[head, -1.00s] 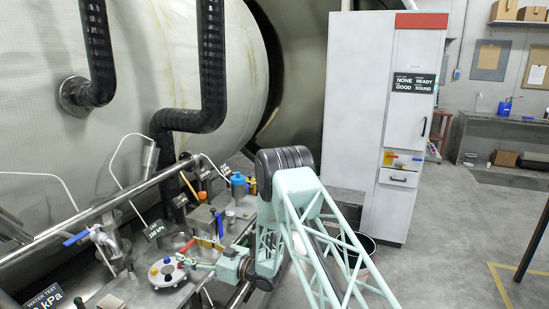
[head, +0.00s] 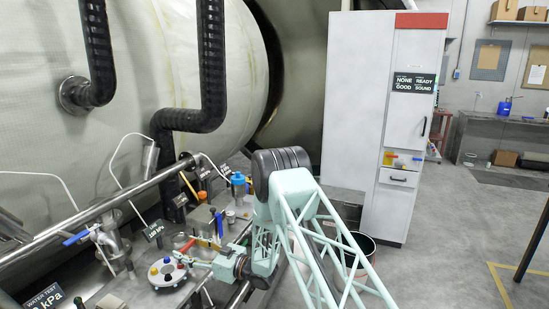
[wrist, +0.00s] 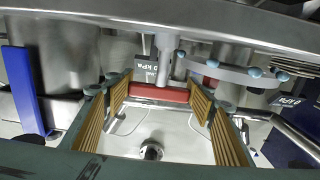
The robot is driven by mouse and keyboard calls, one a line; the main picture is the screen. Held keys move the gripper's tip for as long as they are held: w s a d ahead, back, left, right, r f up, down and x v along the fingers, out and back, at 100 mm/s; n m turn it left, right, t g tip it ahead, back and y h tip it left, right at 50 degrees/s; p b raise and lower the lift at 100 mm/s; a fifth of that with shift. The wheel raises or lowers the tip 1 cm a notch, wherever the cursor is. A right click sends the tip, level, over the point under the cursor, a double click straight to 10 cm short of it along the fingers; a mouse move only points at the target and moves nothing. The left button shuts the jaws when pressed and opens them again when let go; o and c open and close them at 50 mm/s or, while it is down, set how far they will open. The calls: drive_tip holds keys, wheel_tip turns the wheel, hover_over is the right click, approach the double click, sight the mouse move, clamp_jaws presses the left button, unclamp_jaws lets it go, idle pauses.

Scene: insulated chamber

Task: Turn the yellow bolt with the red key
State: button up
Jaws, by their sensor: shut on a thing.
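My gripper (head: 194,261) is low in the head view, just right of a round pale plate with small coloured knobs. In the wrist view my gripper (wrist: 158,108) has its ribbed tan fingers on both sides of a red bar, the red key's handle (wrist: 158,92), and is shut on it. A grey shaft rises from the handle in that view. A red piece (head: 187,246) also shows beside the gripper in the head view. A small yellow knob (head: 167,260) on the plate may be the yellow bolt. Whether the key touches the bolt cannot be told.
The plate (head: 168,283) sits on a metal bench. A long pipe rail (head: 110,213) runs behind it. A blue-handled valve (head: 78,238) is at left and a blue-capped item (head: 238,180) is behind my arm.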

drive_tip(key=shift+r, duration=0.15)
drive_tip(key=shift+c, duration=0.4)
drive_tip(key=shift+r+p, duration=0.5)
drive_tip(key=shift+r, duration=1.85)
